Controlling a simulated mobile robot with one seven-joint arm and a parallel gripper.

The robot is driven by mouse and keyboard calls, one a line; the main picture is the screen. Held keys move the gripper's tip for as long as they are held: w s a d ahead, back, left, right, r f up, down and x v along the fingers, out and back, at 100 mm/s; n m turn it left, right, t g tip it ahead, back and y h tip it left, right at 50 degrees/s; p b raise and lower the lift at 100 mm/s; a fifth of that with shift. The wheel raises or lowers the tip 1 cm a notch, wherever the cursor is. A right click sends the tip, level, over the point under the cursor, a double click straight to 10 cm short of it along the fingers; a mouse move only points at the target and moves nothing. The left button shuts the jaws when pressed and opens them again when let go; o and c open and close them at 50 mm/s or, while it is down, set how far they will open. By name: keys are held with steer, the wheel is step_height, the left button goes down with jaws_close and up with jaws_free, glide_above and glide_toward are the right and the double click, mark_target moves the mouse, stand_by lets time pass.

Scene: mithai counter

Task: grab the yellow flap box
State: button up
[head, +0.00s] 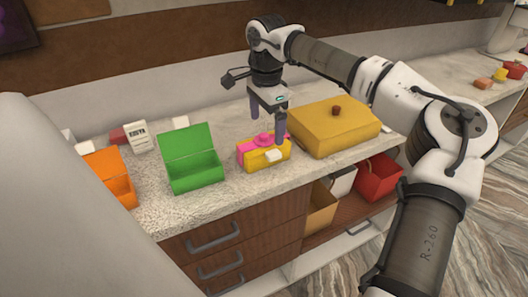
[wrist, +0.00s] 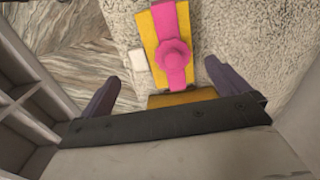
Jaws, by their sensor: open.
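A small yellow box (head: 279,164) with a pink band and pink bow stands on the counter right of the green box. A white tag is on its front. It also shows in the wrist view (wrist: 154,42), at the top centre, with its near end toward my fingers. My gripper (head: 268,131) is open and empty, pointing down above the box's right part. In the wrist view my gripper (wrist: 161,74) has its two dark fingers spread wide, with the box's near end between their lines. I see no clear contact. A raised flap is not visible on this box.
A large yellow box (head: 335,131) with a brown knob stands close on the right. A green box (head: 195,181) and an orange box (head: 121,190), both with lids up, stand left. A red bin (head: 380,181) sits on a shelf below. The counter's front edge is near.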

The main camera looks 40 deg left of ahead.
mark_target(266, 146)
step_height(266, 146, down, 8)
steer(key=shift+f+p, duration=0.1)
steer(key=shift+p, duration=1.1)
steer(key=c, duration=0.7)
steer(key=shift+c, duration=0.2)
steer(key=shift+w, duration=0.1)
